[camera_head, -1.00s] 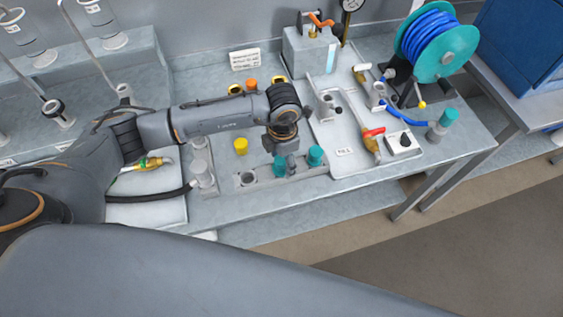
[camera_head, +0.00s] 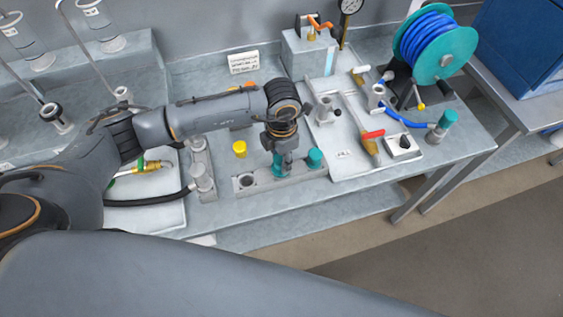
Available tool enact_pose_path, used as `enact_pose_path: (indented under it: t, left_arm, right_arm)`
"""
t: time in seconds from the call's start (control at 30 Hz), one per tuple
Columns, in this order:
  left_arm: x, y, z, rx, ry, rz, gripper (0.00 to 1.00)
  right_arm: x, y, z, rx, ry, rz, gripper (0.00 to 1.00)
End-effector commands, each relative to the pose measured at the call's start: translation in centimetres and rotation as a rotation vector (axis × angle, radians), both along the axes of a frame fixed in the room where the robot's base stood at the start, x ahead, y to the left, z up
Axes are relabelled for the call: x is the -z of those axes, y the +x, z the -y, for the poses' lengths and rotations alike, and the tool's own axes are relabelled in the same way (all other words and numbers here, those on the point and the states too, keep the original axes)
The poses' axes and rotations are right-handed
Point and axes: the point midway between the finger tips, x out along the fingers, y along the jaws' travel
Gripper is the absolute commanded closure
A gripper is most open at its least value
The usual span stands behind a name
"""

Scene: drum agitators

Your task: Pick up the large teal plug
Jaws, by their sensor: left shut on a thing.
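A teal plug (camera_head: 278,170) stands in the grey block (camera_head: 262,183) near the front of the bench. My left gripper (camera_head: 283,161) points down from above and is shut on this plug. Its fingers hide part of the plug, and I cannot tell whether it is still seated. A second teal plug (camera_head: 315,158) stands just to the right in the same block, apart from the gripper. I cannot tell for sure which of the two is larger. My right gripper is not in view.
A yellow plug (camera_head: 239,148) stands behind the block's left end. To the right, a pale panel (camera_head: 345,155) carries a red-handled valve (camera_head: 371,138) and a black-knobbed box (camera_head: 403,146). A teal reel with blue hose (camera_head: 430,48) stands at the back right. A black hose (camera_head: 150,201) lies left.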

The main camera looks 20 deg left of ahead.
Motion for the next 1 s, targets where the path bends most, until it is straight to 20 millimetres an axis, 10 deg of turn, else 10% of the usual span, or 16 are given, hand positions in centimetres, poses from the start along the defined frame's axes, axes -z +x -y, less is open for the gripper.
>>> enact_pose_path:
  t: [0.4,1.0]
  left_arm:
    - [-7.3,-5.6,-1.4,0.006,0.0,0.007,0.99]
    - [-11.2,-13.6,-3.3,0.001,0.001,0.001,0.99]
  right_arm:
    - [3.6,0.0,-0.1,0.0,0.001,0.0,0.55]
    - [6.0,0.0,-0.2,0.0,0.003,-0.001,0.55]
